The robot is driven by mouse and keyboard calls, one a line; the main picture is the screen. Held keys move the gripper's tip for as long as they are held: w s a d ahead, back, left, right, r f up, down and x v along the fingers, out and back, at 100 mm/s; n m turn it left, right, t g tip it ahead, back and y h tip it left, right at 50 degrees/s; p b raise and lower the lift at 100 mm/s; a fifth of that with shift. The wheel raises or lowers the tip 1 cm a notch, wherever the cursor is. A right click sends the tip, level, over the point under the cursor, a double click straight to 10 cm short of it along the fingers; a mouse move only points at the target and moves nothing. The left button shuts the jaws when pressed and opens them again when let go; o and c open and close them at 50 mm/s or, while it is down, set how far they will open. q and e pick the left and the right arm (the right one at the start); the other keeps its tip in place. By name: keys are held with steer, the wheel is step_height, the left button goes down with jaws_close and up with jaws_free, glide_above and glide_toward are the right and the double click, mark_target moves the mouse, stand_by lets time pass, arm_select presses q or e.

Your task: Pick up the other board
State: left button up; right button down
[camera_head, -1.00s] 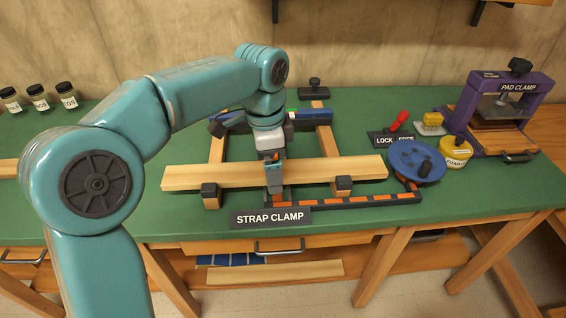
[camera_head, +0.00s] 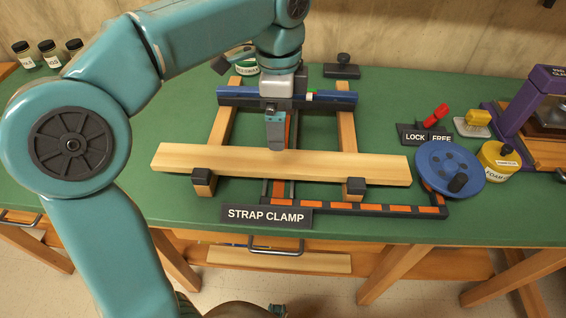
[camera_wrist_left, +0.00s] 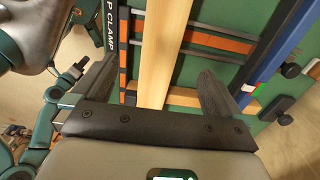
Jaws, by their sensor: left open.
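A long pale wooden board (camera_head: 335,166) lies across the strap clamp's front, over two dark-capped blocks (camera_head: 203,182). The clamp carries a STRAP CLAMP label (camera_head: 265,216). My left gripper (camera_head: 275,146) points down, its tip overlapping the board's back edge. In the left wrist view my left gripper (camera_wrist_left: 158,70) is open, with a pale board (camera_wrist_left: 160,50) showing between its spread fingers; no contact is visible. Another pale board (camera_head: 280,261) lies on the shelf below the bench, partly hidden by the bench front. My right gripper is out of view.
A blue bar (camera_head: 335,98) crosses the clamp behind the board. A blue wheel (camera_head: 445,168), yellow tin (camera_head: 497,160) and red lever (camera_head: 436,115) stand to the right. Jars (camera_head: 48,53) stand at back left. Green bench top lies bare left of the clamp.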

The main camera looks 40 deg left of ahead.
arm_select(q)
steer(key=b, duration=0.1)
glide_above(279, 160)
steer(key=f, duration=0.3)
steer(key=s+f, duration=0.1)
steer(key=f, duration=0.1)
steer(key=shift+d+f, duration=0.2)
steer(key=shift+f, duration=0.05)
steer(key=f, duration=0.2)
steer(key=f+b, duration=0.1)
steer(key=f, duration=0.1)
steer(key=w+f+b, duration=0.1)
steer(key=f, duration=0.1)
steer(key=shift+a, duration=0.15)
steer(key=shift+s, duration=0.1)
steer(key=c, duration=1.4)
